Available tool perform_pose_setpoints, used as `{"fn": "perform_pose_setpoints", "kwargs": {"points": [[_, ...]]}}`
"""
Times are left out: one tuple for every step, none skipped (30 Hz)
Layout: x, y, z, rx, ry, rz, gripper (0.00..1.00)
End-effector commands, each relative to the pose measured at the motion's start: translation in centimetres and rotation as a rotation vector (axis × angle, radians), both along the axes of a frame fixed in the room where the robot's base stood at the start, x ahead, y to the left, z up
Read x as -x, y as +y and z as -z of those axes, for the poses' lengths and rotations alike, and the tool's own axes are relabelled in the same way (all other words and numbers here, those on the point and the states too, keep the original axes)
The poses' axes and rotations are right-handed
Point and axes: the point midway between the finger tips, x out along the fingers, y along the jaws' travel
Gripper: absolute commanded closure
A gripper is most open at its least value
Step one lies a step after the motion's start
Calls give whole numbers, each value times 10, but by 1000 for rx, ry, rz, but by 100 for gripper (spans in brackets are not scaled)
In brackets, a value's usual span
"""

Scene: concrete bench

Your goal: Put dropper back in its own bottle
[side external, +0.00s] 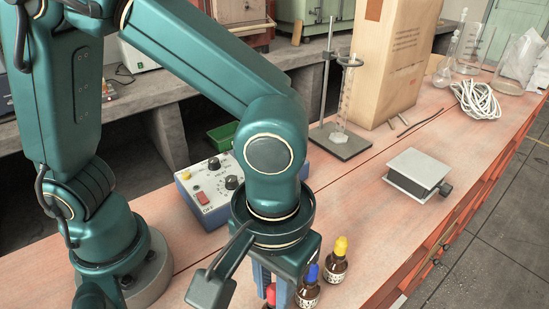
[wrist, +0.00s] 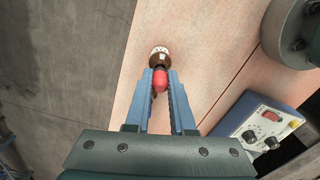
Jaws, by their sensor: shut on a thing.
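My gripper (wrist: 161,74) is shut on the dropper, whose red rubber bulb (wrist: 160,79) lies between the two blue fingers in the wrist view. A small brown bottle (wrist: 159,52) with a pale label shows just past the fingertips, in line with the bulb. The glass tube is hidden, so I cannot tell whether it is inside the bottle neck. In the side view the red bulb (side external: 271,292) shows at the lower edge beside my fingers. To its right stand a blue-topped brown bottle (side external: 309,288) and a yellow-topped one (side external: 336,262), both upright.
A control box (side external: 207,187) with knobs and a red switch lies behind my gripper. A grey platform (side external: 418,173), a coil of white cable (side external: 476,101), a stand (side external: 342,142) and a cardboard box (side external: 388,62) are farther back. The bench between is clear.

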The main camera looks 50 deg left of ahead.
Motion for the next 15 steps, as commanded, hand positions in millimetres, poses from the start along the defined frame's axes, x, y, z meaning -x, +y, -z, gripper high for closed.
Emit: {"fn": "perform_pose_setpoints", "kwargs": {"points": [[0,0,2,-1,1,0,91],[0,0,3,-1,1,0,91],[0,0,4,-2,1,0,91],[0,0,5,-2,1,0,91],[0,0,6,-1,1,0,91],[0,0,8,-1,1,0,91],[0,0,8,-1,1,0,91],[0,0,9,-2,1,0,91],[0,0,10,-2,1,0,91],[0,0,10,-2,1,0,91],[0,0,11,-2,1,0,91],[0,0,11,-1,1,0,91],[0,0,11,-1,1,0,91],[0,0,11,-1,0,0,91],[0,0,11,-1,0,0,91]]}}
